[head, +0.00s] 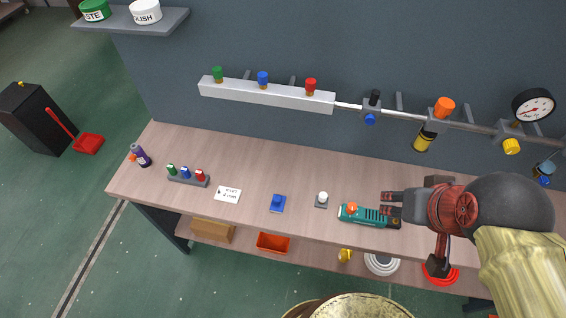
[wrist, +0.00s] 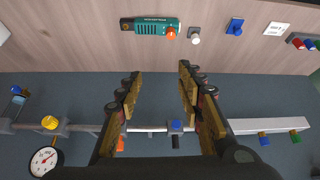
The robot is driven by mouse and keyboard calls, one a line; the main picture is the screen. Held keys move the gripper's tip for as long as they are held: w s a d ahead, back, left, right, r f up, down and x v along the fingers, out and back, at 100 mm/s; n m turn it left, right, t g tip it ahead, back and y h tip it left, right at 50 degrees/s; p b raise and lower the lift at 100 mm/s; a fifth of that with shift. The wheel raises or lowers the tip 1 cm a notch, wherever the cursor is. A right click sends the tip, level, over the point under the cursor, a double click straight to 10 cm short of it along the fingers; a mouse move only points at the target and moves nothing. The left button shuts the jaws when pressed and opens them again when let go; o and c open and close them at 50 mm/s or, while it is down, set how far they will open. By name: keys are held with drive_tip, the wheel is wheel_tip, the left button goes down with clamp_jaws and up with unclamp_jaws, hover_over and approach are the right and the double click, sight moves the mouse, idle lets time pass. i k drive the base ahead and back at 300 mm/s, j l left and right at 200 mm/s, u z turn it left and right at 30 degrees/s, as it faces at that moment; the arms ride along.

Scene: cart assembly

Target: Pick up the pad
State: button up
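No thing in view is clearly marked as a pad. The flat blue piece with a raised knob (head: 277,203) on the bench, left of the middle, may be it. It also shows near the top right of the wrist view (wrist: 235,27). My gripper (head: 385,204) is over the right part of the bench, well right of the blue piece. In the wrist view its two fingers (wrist: 158,72) are spread apart with nothing between them.
A green device with an orange knob (head: 364,216) and a white-knobbed piece (head: 321,200) lie between. A white card (head: 228,194) and a rack of coloured bottles (head: 188,177) are farther left. A valved pipe (head: 410,117) runs along the wall.

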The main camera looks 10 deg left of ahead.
sight(278, 202)
drive_tip(key=j+u, duration=0.15)
drive_tip(key=j, duration=0.35)
drive_tip(key=i+j+u, duration=0.1)
drive_tip(key=j, duration=0.4)
drive_tip(key=j+u, duration=0.15)
drive_tip(key=j, duration=0.35)
drive_tip(key=i, duration=0.05)
